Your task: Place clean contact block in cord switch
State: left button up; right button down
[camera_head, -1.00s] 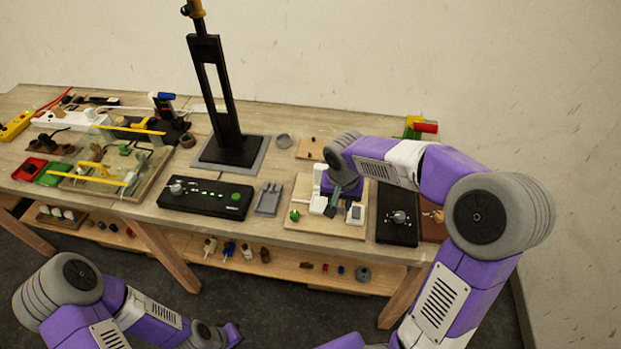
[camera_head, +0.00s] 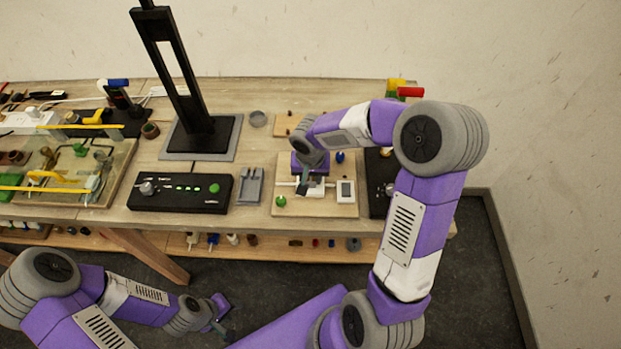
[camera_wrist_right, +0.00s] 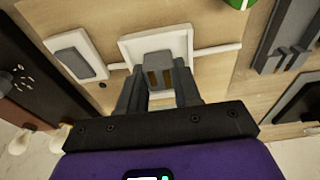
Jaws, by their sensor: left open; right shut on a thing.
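My right gripper (camera_head: 303,186) is shut on a small grey contact block (camera_wrist_right: 158,70) with brass-coloured strips. The block is over or in the opening of the white cord switch housing (camera_wrist_right: 190,42); I cannot tell how deep it sits. In the head view the housing (camera_head: 316,190) is partly hidden by the gripper and lies on a light wooden board (camera_head: 320,209). A white cover with a grey window (camera_head: 346,191) lies beside it, also seen in the wrist view (camera_wrist_right: 75,54). My left gripper (camera_head: 222,319) is open and empty, low in front of the table.
A green ball (camera_head: 281,201) lies at the board's left. Further left are a grey pronged fixture (camera_head: 249,187) and a black test box (camera_head: 181,192). A tall black stand (camera_head: 200,137) rises behind. A black panel (camera_head: 379,184) is right of the board.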

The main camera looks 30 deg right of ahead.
jog(key=shift+w+f, duration=0.1)
jog(key=shift+f, duration=0.35)
jog(key=shift+f, duration=0.15)
jog(key=c, duration=1.1)
grip_release()
jog(key=shift+o, duration=0.2)
